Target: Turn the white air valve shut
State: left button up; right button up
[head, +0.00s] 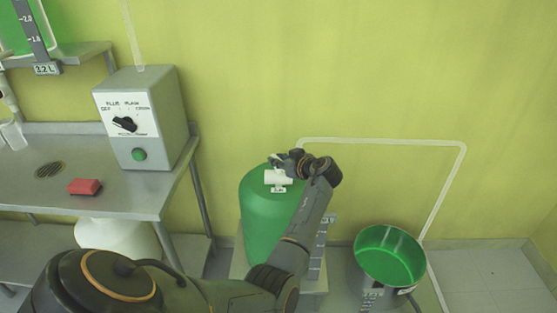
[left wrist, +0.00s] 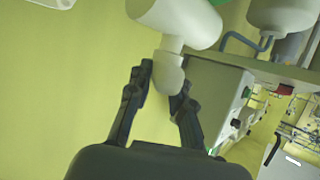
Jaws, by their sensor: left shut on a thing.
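The white air valve (head: 277,178) sits at the top of a green tank (head: 262,215) in the head view. My left gripper (head: 284,162) reaches over the tank top from the right and meets the valve there. In the left wrist view the white valve body (left wrist: 178,18) is at the top, with a rounded white knob on a short stem below it. The fingers of my left gripper (left wrist: 165,82) are on either side of that knob, shut on it. The fingers hide part of the knob. My right gripper is not in view.
A grey control box (head: 145,118) with a black dial and green button stands on a metal bench (head: 118,200) at left. A red block (head: 85,187) lies near the bench's front. A green-lined bowl (head: 390,255) stands right of the tank. A white pipe (head: 390,141) runs along the wall.

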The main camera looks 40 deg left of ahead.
pick_arm(q)
jog(key=shift+t, duration=0.3)
grip_shut()
jog(key=m+t+p, duration=0.2)
jog(key=shift+s+a+r+h+p, duration=0.1)
jog(key=shift+r+h+p, duration=0.15)
jog(key=shift+h+p, duration=0.15)
jog(key=m+t+h+p, duration=0.2)
jog(key=m+t+p, duration=0.2)
jog(key=p, duration=0.1)
jog(key=shift+r+h, duration=0.1)
jog(key=shift+h, duration=0.3)
jog(key=shift+f+m+t+h+p, duration=0.2)
jog(key=shift+m+t+h+p, duration=0.2)
jog(key=shift+m+p, duration=0.35)
jog(key=o, duration=0.9)
grip_release()
jog(key=shift+f, duration=0.1)
